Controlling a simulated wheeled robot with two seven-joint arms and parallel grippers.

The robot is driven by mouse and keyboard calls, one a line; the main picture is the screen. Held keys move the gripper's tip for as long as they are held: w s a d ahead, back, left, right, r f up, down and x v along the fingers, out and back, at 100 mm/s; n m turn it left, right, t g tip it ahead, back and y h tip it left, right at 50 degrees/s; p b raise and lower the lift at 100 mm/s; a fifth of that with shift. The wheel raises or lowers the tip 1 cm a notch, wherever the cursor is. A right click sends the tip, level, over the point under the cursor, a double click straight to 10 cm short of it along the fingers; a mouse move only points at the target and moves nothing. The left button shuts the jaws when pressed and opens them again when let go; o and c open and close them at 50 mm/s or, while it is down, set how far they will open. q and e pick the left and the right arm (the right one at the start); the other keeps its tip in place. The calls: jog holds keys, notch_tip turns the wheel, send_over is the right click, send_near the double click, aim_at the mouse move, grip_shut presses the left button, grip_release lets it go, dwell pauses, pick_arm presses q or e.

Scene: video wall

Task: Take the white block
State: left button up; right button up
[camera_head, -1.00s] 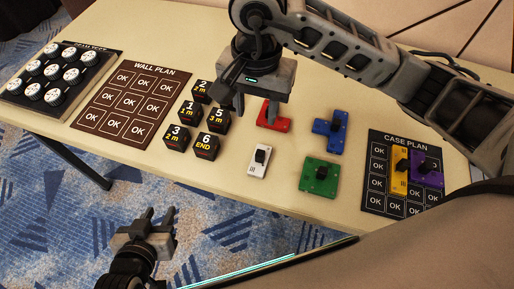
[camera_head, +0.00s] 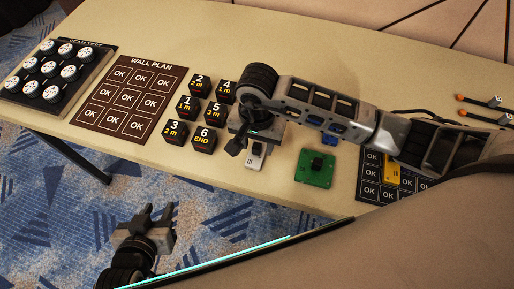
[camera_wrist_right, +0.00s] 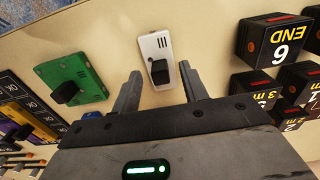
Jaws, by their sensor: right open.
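The white block (camera_head: 256,158) lies on the table, partly covered by my right gripper in the head view. In the right wrist view the white block (camera_wrist_right: 157,47) shows whole, a flat white piece with a black knob on top. My right gripper (camera_wrist_right: 160,85) is open, with its fingertips on either side of the block's near end and nothing held. In the head view my right gripper (camera_head: 250,148) is over the block. I cannot tell its exact height. My left gripper (camera_head: 148,217) is open and empty, off the table's front edge above the carpet.
Numbered black cubes (camera_head: 204,138) stand left of the white block. A green block (camera_head: 315,168) lies to its right, with a blue block (camera_head: 330,138) behind. The wall plan (camera_head: 127,98) is empty.

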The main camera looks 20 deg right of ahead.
jog(key=shift+f, duration=0.6)
grip_shut()
jog(key=shift+r, duration=0.1)
